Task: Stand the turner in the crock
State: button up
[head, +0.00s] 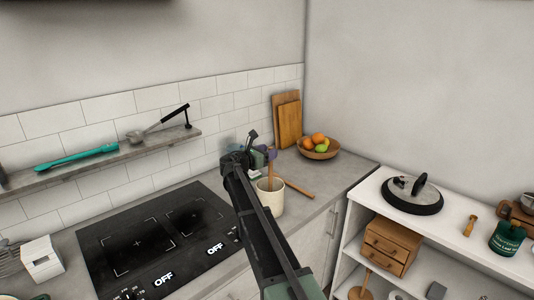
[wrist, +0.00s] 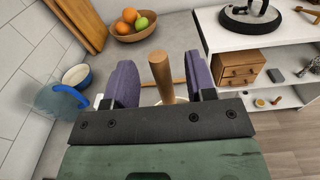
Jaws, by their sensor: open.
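The cream crock (head: 270,197) stands on the counter to the right of the cooktop. An upright wooden handle (head: 270,176), which looks like the turner's, rises from its mouth. The handle's lower end is hidden inside the crock. My gripper (head: 261,155) is above the crock, open. In the wrist view the handle (wrist: 161,75) stands between my purple fingers (wrist: 157,82), with a gap visible on each side. Only a bit of pale crock rim shows there. A second wooden stick (head: 299,188) lies on the counter beside the crock.
A fruit bowl (head: 320,150) and cutting boards (head: 289,120) stand behind. A blue-and-white bowl (wrist: 77,75) is left of my fingers. A wall shelf (head: 110,160) holds a teal utensil (head: 76,157) and a metal one (head: 155,124). The cooktop (head: 155,235) is clear.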

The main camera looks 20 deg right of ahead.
jog(key=v, duration=1)
jog(key=shift+a, duration=0.4)
jog(key=shift+s, duration=0.1)
jog(key=s+a+f+m+g+y, duration=0.2)
jog(key=s+f+m+y, duration=0.2)
jog(key=s+f+m, duration=0.3)
jog(key=s+a+f+m+g+y, duration=0.1)
jog(key=s+f+m+g+y, duration=0.1)
jog(key=s+f+m+y, duration=0.45)
jog(key=s+a+f+m+g+y, duration=0.1)
jog(key=s+a+m+y, duration=0.2)
jog(key=s, duration=0.8)
jog(key=s+a+f+m+y, duration=0.2)
jog(key=s+a+m, duration=0.3)
jog(key=s, duration=0.6)
jog(key=shift+s+a+g+y, duration=0.2)
jog(key=shift+a+g+y, duration=0.3)
jog(key=shift+a, duration=0.35)
